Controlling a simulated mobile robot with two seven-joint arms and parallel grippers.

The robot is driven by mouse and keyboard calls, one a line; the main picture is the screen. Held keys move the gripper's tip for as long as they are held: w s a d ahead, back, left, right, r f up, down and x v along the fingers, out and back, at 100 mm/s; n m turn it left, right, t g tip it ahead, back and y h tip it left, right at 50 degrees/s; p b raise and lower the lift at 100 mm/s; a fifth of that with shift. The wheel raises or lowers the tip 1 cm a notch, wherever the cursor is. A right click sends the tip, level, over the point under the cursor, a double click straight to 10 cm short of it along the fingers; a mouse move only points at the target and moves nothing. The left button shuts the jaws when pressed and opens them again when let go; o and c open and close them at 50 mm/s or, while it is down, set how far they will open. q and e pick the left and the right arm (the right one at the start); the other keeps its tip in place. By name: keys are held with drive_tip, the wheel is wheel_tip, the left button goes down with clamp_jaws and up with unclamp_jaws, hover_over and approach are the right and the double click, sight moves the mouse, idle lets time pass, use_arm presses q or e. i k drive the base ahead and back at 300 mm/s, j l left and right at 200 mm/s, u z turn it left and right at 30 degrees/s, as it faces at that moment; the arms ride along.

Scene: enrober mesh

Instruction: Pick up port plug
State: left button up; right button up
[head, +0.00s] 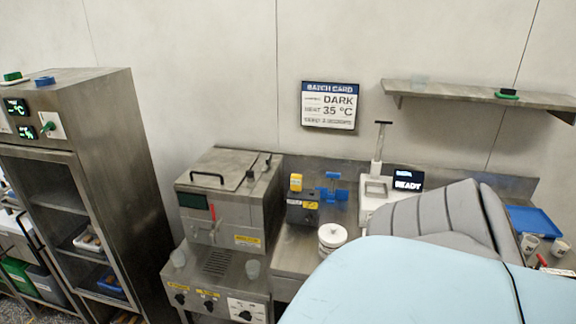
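I cannot tell for sure which thing is the port plug. Small candidates are a dark disc with a green top (507,94) on the wall shelf, and a green piece (12,76) and a blue piece (45,81) on top of the tall steel cabinet (95,92). A yellow block (296,182) and a blue handled part (333,188) are at a dark box (301,212) on the counter. Neither gripper is in view. A large grey and pale blue shape, likely my own arm, covers the lower right and hides the counter there.
A lidded steel machine (222,190) stands at the centre, with a knobbed panel below. A white pot (332,236) and a white device with a READY display (408,180) are to its right. A blue tray (535,222) and cups (529,244) are at far right. The wall shelf (450,93) is mostly bare.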

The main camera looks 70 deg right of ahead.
sight(250, 174)
drive_tip(key=z, duration=1.8)
drive_tip(key=i+j, duration=0.15)
